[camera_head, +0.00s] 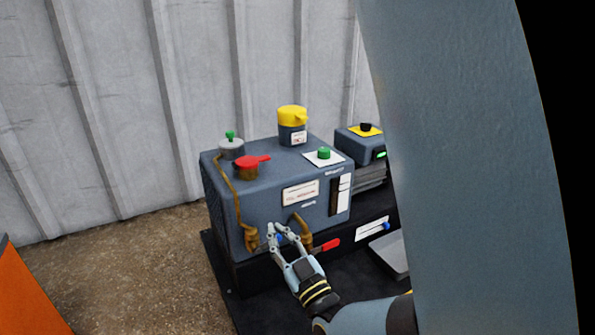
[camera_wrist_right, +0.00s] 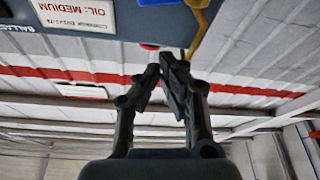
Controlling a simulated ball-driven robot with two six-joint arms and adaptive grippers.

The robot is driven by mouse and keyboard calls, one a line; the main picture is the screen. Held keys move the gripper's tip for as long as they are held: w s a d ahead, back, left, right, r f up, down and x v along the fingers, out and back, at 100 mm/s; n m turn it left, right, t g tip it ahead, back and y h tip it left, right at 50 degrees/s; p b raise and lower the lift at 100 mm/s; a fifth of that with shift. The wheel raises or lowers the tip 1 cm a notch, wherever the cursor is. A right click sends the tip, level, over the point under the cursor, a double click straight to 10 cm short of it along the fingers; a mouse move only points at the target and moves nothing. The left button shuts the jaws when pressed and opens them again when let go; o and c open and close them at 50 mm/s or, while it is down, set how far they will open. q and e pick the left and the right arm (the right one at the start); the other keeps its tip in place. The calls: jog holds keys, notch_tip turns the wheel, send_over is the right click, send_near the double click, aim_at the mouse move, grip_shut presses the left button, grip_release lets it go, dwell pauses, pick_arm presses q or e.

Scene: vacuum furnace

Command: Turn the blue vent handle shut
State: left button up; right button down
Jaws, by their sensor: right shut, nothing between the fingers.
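A small blue part (camera_head: 280,238), perhaps the blue vent handle, shows between the fingers of my right gripper (camera_head: 276,230) at the front of the grey-blue pump box. It is mostly hidden, so its angle cannot be told. Another small blue knob (camera_head: 386,226) sits farther right, beside a white label. My right gripper is shut and empty, close to the box front between two brass pipes. In the right wrist view its fingertips (camera_wrist_right: 173,60) are together just below a brass pipe (camera_wrist_right: 196,38); contact cannot be told. My left gripper is out of view.
A red lever (camera_head: 328,245) lies just right of my right gripper. The pump box (camera_head: 235,185) carries a red handle (camera_head: 250,162), yellow cap (camera_head: 292,115) and green button (camera_head: 324,152) on top. A large grey-blue curved column (camera_head: 460,150) blocks the right side.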

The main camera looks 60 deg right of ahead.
jog(key=v, duration=0.7)
jog(key=shift+s, duration=0.2)
jog(key=shift+f, duration=0.1)
